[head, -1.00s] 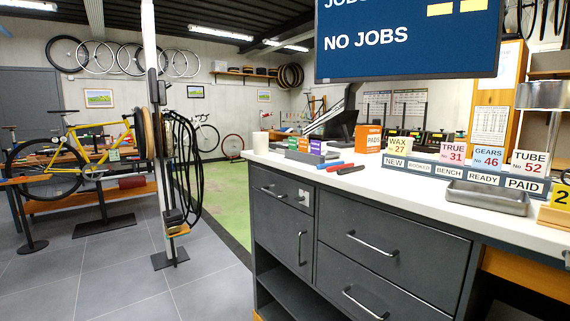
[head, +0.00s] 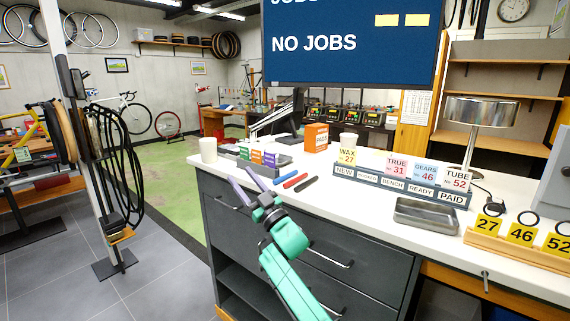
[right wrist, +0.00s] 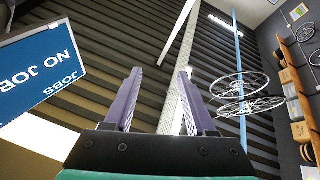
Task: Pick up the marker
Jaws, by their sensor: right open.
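Three markers lie side by side on the white counter (head: 360,207) in the head view: a blue marker (head: 287,177), a red marker (head: 295,181) and a black marker (head: 307,184). My right gripper (head: 241,177) is in front of the counter's left part, to the left of the markers and apart from them. Its two purple fingers point up and are spread. In the right wrist view the open gripper (right wrist: 160,73) has nothing between its fingers. That view faces the ceiling and shows no marker. My left gripper is not in view.
Small coloured boxes (head: 257,155) and a white cup (head: 208,150) stand left of the markers. An orange box (head: 316,138) is behind them. A card rack (head: 400,186), a metal tray (head: 427,216) and number tags (head: 521,234) are to the right. A screen (head: 350,45) hangs above.

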